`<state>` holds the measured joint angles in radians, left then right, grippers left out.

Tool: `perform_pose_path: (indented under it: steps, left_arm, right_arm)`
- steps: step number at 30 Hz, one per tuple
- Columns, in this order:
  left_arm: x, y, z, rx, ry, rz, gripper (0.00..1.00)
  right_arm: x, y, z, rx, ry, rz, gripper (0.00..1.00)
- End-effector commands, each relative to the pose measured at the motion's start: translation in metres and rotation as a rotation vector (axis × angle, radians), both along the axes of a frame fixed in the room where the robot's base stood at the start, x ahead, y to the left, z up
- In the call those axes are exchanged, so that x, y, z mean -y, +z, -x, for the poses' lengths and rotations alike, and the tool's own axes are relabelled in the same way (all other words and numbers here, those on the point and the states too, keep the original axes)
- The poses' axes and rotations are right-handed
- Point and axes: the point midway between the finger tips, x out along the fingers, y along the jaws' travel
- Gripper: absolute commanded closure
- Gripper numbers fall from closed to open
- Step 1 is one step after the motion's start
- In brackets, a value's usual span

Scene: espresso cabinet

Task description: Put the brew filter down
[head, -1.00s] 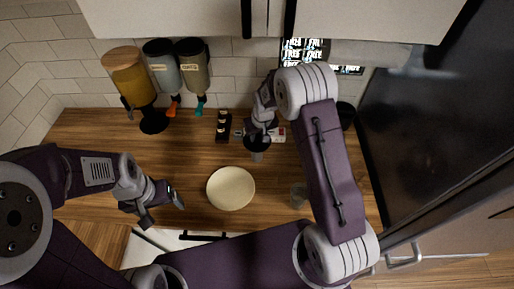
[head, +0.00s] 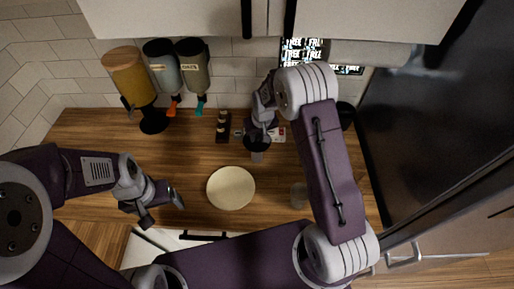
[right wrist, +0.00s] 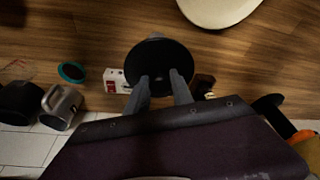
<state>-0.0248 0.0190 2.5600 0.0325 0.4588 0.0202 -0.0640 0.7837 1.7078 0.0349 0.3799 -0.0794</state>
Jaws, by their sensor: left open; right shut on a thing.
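The brew filter (head: 257,145) looks like a dark, round, shallow cone. It also shows in the right wrist view (right wrist: 160,58), seen from above. My right gripper (right wrist: 162,78) is shut on its near side; in the head view this gripper (head: 262,130) is at the back middle of the counter. A greyish clear shape (head: 257,157) shows just below the filter in the head view; I cannot tell whether they touch. I cannot tell whether the filter rests on anything. My left gripper (head: 163,207) is open and empty, near the counter's front left edge.
A cream plate (head: 231,188) lies in front of the filter. A dark rack (head: 223,126) and a red-white box (right wrist: 115,80) flank it. A clear glass (head: 298,195) stands right. A metal jug (right wrist: 61,106) and teal ring (right wrist: 71,72) show in the wrist view. Dispensers (head: 128,76) hang back left.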

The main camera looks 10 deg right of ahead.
Motion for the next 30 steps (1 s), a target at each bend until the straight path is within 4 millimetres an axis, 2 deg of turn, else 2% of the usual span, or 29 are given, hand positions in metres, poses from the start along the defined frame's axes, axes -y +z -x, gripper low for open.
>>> perform_pose_path:
  steps: [11, 14, 19, 30]
  left_arm:
    - [0.000, -0.002, 0.000, 0.000, 0.000, 0.000, 0.19]
    - [0.000, -0.007, 0.000, 0.000, 0.000, 0.000, 0.19]
    - [0.000, -0.021, 0.000, 0.000, 0.000, 0.000, 0.19]
    - [0.000, -0.050, 0.000, 0.000, 0.000, 0.000, 0.19]
  right_arm:
    - [0.000, 0.003, -0.001, 0.002, 0.000, 0.000, 1.00]
    - [0.000, 0.012, -0.001, 0.005, 0.000, -0.001, 1.00]
    - [0.001, 0.041, -0.001, 0.008, -0.001, 0.000, 1.00]
    - [0.059, 0.091, 0.065, 0.006, -0.004, 0.000, 1.00]
